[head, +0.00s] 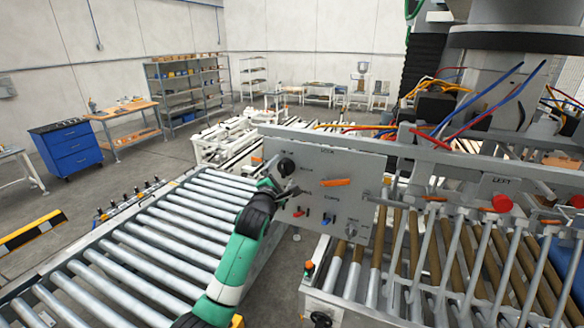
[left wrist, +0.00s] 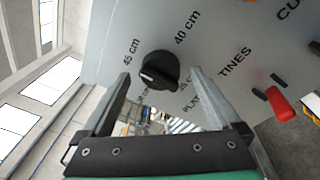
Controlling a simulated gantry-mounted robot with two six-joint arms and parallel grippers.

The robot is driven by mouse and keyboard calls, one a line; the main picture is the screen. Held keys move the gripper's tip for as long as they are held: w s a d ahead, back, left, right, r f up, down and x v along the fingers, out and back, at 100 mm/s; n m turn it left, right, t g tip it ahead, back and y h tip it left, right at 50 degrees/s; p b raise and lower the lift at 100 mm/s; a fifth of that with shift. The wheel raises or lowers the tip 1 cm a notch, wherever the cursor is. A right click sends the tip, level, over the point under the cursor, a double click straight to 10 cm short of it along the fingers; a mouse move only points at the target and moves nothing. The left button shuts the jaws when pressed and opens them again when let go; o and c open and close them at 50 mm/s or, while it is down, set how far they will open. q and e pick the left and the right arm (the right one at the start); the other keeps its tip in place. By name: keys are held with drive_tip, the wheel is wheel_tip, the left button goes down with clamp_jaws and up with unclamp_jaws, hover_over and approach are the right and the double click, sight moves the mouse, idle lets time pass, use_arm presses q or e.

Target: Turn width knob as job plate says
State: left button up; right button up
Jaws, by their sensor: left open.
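The black width knob (left wrist: 160,70) sits on a grey control panel (left wrist: 225,45). Labels around it read 45 cm and 40 cm, and a third is partly hidden. A small pale mark shows on the knob's lower left; I cannot tell exactly which label it points to. My left gripper (left wrist: 161,76) is open, with one finger on each side of the knob and visible gaps. In the head view the knob (head: 286,166) is at the panel's upper left, with my left gripper (head: 281,190) just below it. My right gripper is not in view. I cannot make out a job plate.
An orange handle (head: 335,182) and red switch (head: 299,212) are on the panel; the red switch also shows in the left wrist view (left wrist: 281,104). A second black knob (head: 352,231) is lower right. A roller conveyor (head: 150,245) lies left of the panel.

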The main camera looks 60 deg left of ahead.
use_arm(q)
drive_tip(key=shift+w+a, duration=0.4)
drive_tip(key=shift+s, duration=0.1)
drive_tip(key=c, duration=1.4)
drive_tip(key=shift+o, duration=0.2)
drive_tip(key=shift+f, duration=0.1)
